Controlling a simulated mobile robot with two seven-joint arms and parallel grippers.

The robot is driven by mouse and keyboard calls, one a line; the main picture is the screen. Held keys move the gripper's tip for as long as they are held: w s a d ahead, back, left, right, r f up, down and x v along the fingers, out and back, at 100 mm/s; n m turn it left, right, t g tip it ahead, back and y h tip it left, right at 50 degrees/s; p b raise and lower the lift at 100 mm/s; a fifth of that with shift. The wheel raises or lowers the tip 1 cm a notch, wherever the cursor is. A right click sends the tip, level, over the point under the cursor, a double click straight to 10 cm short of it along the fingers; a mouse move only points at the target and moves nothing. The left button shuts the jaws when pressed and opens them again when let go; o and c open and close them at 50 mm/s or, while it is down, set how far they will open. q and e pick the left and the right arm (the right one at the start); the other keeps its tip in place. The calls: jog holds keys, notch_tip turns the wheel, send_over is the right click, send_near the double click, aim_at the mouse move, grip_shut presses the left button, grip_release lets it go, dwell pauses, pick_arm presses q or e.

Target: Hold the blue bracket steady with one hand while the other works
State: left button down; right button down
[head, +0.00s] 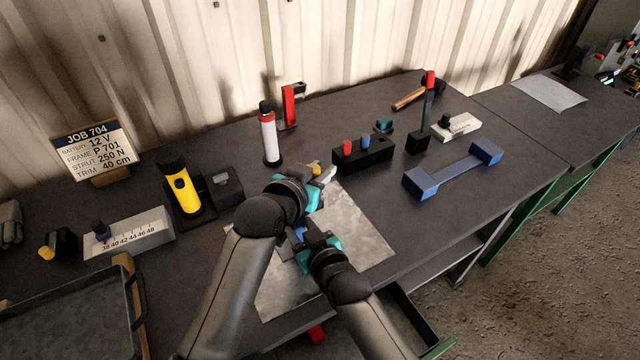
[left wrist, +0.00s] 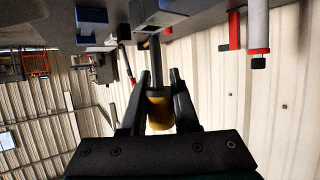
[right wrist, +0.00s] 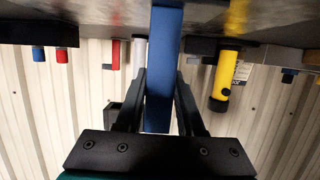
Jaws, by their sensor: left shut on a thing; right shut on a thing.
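My left gripper (head: 318,178) is shut on a yellow-and-black tool with a thin shaft (head: 316,168). The tool also shows between the fingers in the left wrist view (left wrist: 158,110). My right gripper (head: 312,240) is shut on a blue bracket (head: 298,234), largely hidden by the arms in the head view. In the right wrist view the bracket (right wrist: 163,75) is a straight blue bar between the fingers. Both grippers are close together over the pale grey mat (head: 365,232). A separate blue piece with block ends (head: 455,172) lies on the bench at right.
A yellow flashlight (head: 183,190), a white-and-red cylinder (head: 269,138) and a black block with red and blue pegs (head: 363,155) stand behind the mat. A scale block (head: 130,235) and a dark tray (head: 75,318) are at left. An open drawer (head: 415,325) is below the front edge.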

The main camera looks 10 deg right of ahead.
pick_arm(q)
notch_tip(320, 180, up, 5)
jog(key=shift+r, duration=0.1)
pick_arm(e)
jog(key=shift+c, duration=2.2)
grip_release()
jog(key=v, duration=1.2)
